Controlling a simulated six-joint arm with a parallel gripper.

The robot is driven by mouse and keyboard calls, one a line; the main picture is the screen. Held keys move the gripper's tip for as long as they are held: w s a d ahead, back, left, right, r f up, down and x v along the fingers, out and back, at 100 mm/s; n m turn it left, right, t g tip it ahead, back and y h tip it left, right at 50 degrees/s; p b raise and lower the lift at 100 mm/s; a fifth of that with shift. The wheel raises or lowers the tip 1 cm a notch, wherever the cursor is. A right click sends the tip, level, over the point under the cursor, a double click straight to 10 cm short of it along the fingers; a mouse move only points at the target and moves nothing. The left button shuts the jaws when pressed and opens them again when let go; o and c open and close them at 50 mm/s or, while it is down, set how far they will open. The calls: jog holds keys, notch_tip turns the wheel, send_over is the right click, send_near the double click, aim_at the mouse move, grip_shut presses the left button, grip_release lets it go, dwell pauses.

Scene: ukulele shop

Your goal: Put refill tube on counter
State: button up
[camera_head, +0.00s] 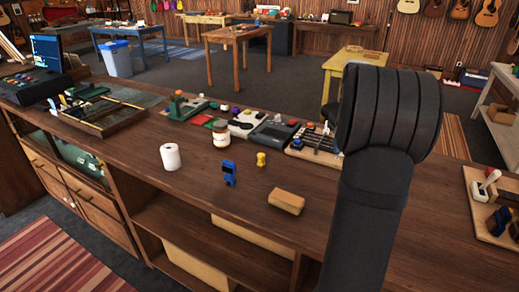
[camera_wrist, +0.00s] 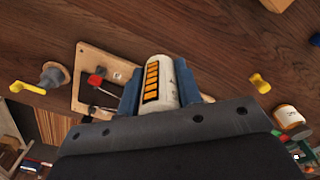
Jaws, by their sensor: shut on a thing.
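The refill tube (camera_wrist: 165,85) is white with an orange and black label, and it shows in the wrist view between my gripper's two blue fingers. My gripper (camera_wrist: 158,80) is shut on it. The brown wooden counter (camera_wrist: 205,30) lies beyond the tube in that view; I cannot tell how far the tube is from it. In the head view the counter (camera_head: 130,142) runs across the picture. My dark arm stands over its right part and hides the gripper and the tube there.
On the counter are a white paper roll (camera_head: 170,157), a jar (camera_head: 221,134), a blue clamp-like item (camera_head: 229,173), a yellow piece (camera_head: 261,159) and a wooden block (camera_head: 286,202). Tool trays line the back edge. Bare counter lies left of the block. A wooden board (camera_wrist: 92,60) shows near the tube.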

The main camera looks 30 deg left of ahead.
jog(key=a+f+n, duration=0.2)
jog(key=a+n, duration=0.6)
jog(key=a, duration=0.4)
send_over(271, 164)
jog(key=f, duration=0.6)
jog(key=shift+d, duration=0.3)
jog(key=shift+a+f, duration=0.25)
jog(key=shift+f, duration=1.95)
jog(key=shift+f, duration=0.1)
jog(key=o, duration=0.5)
jog(key=shift+f, duration=0.1)
jog(key=o, duration=0.5)
jog(key=shift+c, duration=0.2)
